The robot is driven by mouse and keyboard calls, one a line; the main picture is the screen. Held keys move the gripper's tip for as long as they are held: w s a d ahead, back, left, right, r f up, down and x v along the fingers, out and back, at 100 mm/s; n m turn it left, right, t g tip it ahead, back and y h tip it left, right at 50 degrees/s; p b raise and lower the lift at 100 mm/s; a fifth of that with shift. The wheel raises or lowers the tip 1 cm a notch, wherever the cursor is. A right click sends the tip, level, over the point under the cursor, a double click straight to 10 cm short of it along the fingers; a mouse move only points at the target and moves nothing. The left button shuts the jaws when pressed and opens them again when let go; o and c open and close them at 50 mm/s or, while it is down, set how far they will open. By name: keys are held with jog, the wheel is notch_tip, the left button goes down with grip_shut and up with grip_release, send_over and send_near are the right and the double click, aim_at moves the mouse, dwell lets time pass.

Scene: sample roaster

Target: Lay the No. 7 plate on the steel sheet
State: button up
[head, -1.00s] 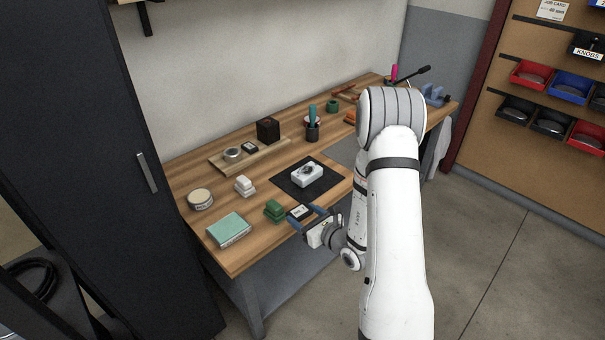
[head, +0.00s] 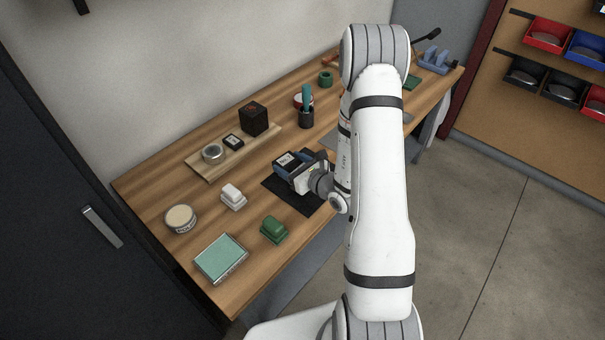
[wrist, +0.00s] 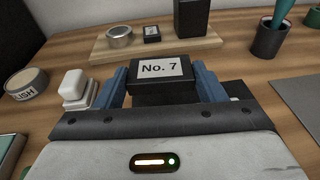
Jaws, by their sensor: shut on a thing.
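The No. 7 plate (wrist: 163,72) is a black block with a white label, held upright enough for its label to face my wrist camera. My gripper (wrist: 160,84) is shut on it, with a blue finger at each side. In the head view, the plate (head: 287,159) and my gripper (head: 294,168) are over the black mat. The steel sheet (head: 332,140) is a flat grey sheet to the right, partly hidden behind my arm. It also shows at the right edge of the wrist view (wrist: 298,92). Its visible part is bare.
The black mat (head: 315,203) lies below my gripper. A wooden board (head: 207,170) with a tin (head: 212,153) and black box (head: 254,119) is behind. A dark cup (head: 306,118) stands near the sheet. White blocks (head: 233,198) and a green block (head: 273,229) are left.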

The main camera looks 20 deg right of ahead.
jog(key=shift+d+b, duration=0.1)
jog(key=shift+b, duration=0.3)
jog(key=s+d+r+n+y+b, duration=0.1)
jog(key=s+d+b, duration=0.3)
jog(key=d+b, duration=0.5)
jog(key=f, duration=0.6)
jog(key=f+b, duration=0.1)
jog(key=f, duration=0.2)
jog(key=shift+s+d+f, duration=0.3)
jog(key=shift+s, duration=0.1)
jog(key=shift+f+b, duration=0.2)
jog(key=shift+b, duration=0.1)
jog(key=o, duration=1.1)
jog(key=shift+r, duration=0.1)
